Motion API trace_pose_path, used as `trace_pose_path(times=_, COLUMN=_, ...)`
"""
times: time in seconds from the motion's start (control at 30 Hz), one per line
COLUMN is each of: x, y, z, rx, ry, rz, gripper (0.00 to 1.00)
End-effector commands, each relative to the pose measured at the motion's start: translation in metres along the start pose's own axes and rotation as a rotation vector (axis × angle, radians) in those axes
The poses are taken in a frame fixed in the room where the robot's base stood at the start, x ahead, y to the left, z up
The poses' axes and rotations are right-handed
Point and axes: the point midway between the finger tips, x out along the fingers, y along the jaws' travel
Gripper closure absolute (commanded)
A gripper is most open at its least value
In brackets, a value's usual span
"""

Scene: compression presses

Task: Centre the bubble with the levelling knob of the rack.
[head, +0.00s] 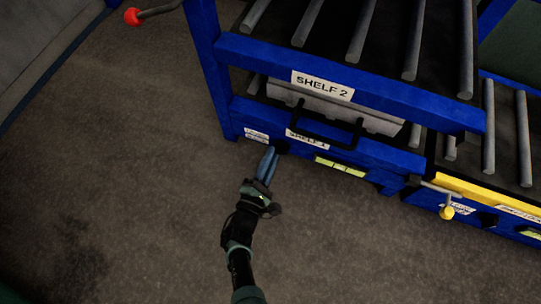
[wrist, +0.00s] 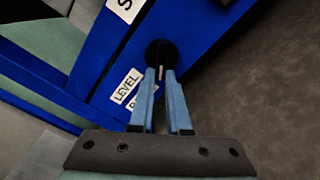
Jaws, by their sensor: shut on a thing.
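The levelling knob (wrist: 159,52) is a round black knob on the blue lower beam of the rack (head: 228,109). In the head view the knob (head: 282,146) is small and dark, just beyond my fingertips. My gripper (head: 271,152) has its blue fingers shut on the knob; in the wrist view the fingertips (wrist: 161,73) meet its lower edge. The bubble vial (head: 338,166) is a yellow-green strip with dark marks on the same beam, right of the knob. It is too small to tell where the bubble sits. The vial does not show in the wrist view.
A white label starting "LEVEL" (wrist: 127,87) is beside the knob. A black handle (head: 325,138) fronts a grey block under SHELF 2 (head: 322,85). A yellow-fronted unit with a yellow knob (head: 447,212) stands at right. Brown floor (head: 110,180) is clear at left.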

Motion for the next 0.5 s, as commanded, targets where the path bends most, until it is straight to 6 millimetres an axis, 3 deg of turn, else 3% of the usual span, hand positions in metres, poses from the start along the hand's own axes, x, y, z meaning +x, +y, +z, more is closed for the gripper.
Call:
trace_pose_path(times=0.47, x=-0.0014, y=-0.0011, z=0.0008, rx=-0.015, ry=-0.003, rz=0.000, gripper=1.00)
trace_pose_path(times=0.5, x=-0.0014, y=-0.0012, z=0.0008, rx=-0.015, ry=-0.003, rz=0.000, gripper=0.80)
